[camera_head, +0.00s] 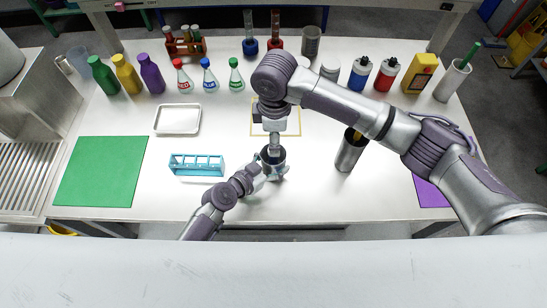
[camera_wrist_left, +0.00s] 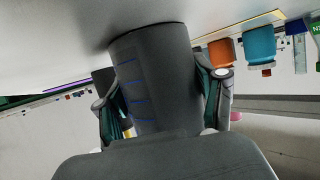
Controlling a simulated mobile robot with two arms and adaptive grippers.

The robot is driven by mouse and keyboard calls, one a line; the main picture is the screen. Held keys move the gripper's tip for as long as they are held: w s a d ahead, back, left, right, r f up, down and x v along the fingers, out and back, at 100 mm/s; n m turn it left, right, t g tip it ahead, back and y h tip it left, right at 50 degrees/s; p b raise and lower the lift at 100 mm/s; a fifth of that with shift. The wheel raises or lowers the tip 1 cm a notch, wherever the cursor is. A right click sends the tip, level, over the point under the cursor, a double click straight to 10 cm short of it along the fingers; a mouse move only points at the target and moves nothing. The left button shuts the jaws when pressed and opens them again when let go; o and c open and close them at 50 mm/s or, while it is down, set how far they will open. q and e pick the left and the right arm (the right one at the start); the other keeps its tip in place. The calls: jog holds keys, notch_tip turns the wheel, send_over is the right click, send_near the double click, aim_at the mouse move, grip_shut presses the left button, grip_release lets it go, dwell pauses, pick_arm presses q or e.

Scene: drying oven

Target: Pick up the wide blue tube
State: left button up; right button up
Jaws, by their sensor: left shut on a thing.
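My left gripper (camera_head: 270,174) is shut on a wide, dark grey cylindrical vessel (camera_head: 273,155). In the left wrist view the vessel (camera_wrist_left: 155,80) has blue marks down its side, and a finger lies against each side. It looks upright near the table's front middle. My right gripper (camera_head: 275,142) points down right above the vessel's mouth; its fingertips and any contents are unclear. A tall clear cylinder on a blue base (camera_head: 250,46) stands at the back of the table. I cannot tell which of these is the wide blue tube.
A white tray (camera_head: 178,132) and green mat (camera_head: 100,180) lie left. Several bottles line the back.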

aim_at(273, 160)
notch_tip(273, 160, down, 6)
jog(key=shift+w+a+r, duration=0.1)
jog(key=shift+w+r, duration=0.05)
jog(key=shift+r, duration=0.05)
jog(key=shift+c, duration=0.2)
jog(key=c, duration=0.9)
